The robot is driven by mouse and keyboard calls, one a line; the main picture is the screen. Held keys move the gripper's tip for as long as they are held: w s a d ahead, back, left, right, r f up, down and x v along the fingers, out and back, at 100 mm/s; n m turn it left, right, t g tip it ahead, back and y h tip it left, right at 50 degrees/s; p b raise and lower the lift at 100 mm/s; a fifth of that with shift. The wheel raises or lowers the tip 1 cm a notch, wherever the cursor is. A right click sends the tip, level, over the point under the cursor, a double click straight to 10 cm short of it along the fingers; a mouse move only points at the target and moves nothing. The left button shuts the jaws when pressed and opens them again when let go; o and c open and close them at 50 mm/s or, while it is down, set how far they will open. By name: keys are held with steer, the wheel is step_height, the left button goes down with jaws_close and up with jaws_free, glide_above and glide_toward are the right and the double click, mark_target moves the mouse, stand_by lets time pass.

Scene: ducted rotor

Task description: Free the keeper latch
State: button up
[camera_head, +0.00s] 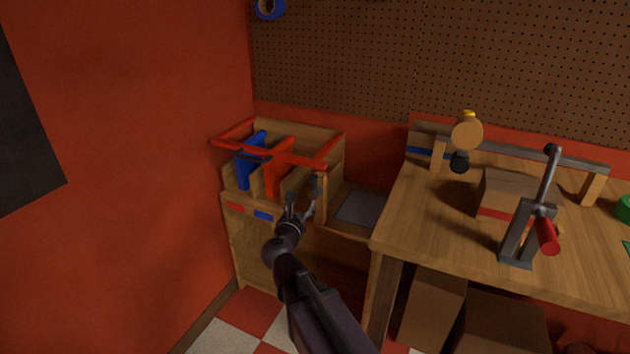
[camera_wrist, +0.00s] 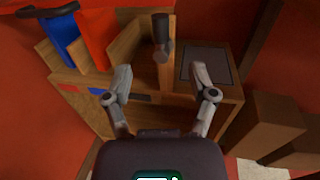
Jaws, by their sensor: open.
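My gripper (camera_head: 302,204) is open and empty at the front right of a wooden bin unit (camera_head: 250,245). In the wrist view my gripper (camera_wrist: 160,75) has its two fingers spread wide, with the unit's wooden front beyond them. A dark upright cylinder (camera_wrist: 162,28) stands at the unit's right wall, ahead of the gap between the fingers and apart from them. It may be the keeper latch, but I cannot tell for sure.
A grey square plate (camera_head: 360,208) lies on the lower shelf right of the unit. Further right is a wooden workbench (camera_head: 410,215) with a lever device (camera_head: 528,225) and a box. Cardboard boxes (camera_head: 435,305) stand below it. A red wall (camera_head: 130,150) closes the left.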

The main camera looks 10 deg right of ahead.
mark_target(313, 180)
steer(key=shift+w, duration=0.15)
steer(key=shift+x, duration=6.8)
